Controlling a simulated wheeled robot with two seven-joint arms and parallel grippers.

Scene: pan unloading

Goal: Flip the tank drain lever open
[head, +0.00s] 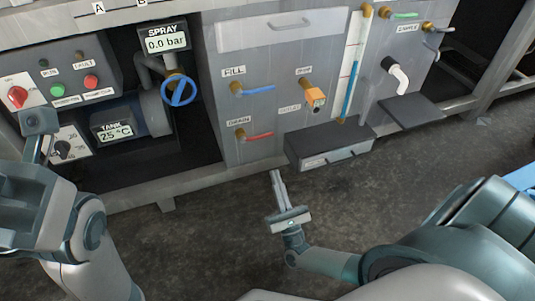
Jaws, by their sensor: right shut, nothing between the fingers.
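The drain lever (259,136) is a red handle on a brass valve under the DRAIN label, on the grey tank panel. It points to the right, nearly level. My right gripper (275,173) is below and a little right of the lever, apart from it in the picture. Its fingers are together, point up toward the panel, and hold nothing. My left arm comes in at the left edge with its wrist in front of the control panel. No fingers of my left gripper show.
A blue fill lever (260,90) sits above the drain lever. A brass spout (314,95) and a dark drip tray (333,154) stick out to the right. A blue spray handwheel (178,90) and a control box (66,80) are left. Open floor lies in front.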

